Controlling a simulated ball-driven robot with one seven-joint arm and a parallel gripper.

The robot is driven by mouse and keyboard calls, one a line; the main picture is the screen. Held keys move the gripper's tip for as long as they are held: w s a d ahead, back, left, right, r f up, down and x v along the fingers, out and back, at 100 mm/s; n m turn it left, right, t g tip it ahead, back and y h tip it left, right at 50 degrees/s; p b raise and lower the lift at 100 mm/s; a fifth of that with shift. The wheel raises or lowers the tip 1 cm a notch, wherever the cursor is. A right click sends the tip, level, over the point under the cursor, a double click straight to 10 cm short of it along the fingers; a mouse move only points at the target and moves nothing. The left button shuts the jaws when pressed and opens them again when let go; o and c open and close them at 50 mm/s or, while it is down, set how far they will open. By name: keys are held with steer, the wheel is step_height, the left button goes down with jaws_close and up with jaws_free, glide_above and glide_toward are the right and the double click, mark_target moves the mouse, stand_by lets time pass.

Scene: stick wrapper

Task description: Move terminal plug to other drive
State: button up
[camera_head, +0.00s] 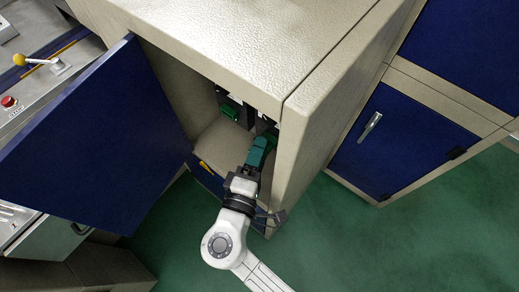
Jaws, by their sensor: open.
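Two dark drives sit side by side inside the open cabinet, the left drive (222,98) and the right drive (270,121), both mostly in shadow or hidden by the cabinet top. A bright green terminal plug (230,113) shows at the lower front of the left drive. My gripper (260,146) reaches into the cabinet at the right, in front of and just below the right drive. A teal-green part shows at its tip; I cannot tell whether it is the fingers or a plug between them. The jaws are open. The tip hides much of the right drive's lower front.
A blue cabinet door (100,135) stands open on the left. The cabinet's right side wall (325,100) is close beside my arm. The cabinet floor (225,142) is bare left of my gripper. A closed blue cabinet (385,150) stands at the right.

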steer(key=v, duration=1)
steer(key=shift+b, duration=0.45)
steer(key=shift+s, duration=0.1)
steer(key=shift+c, duration=0.2)
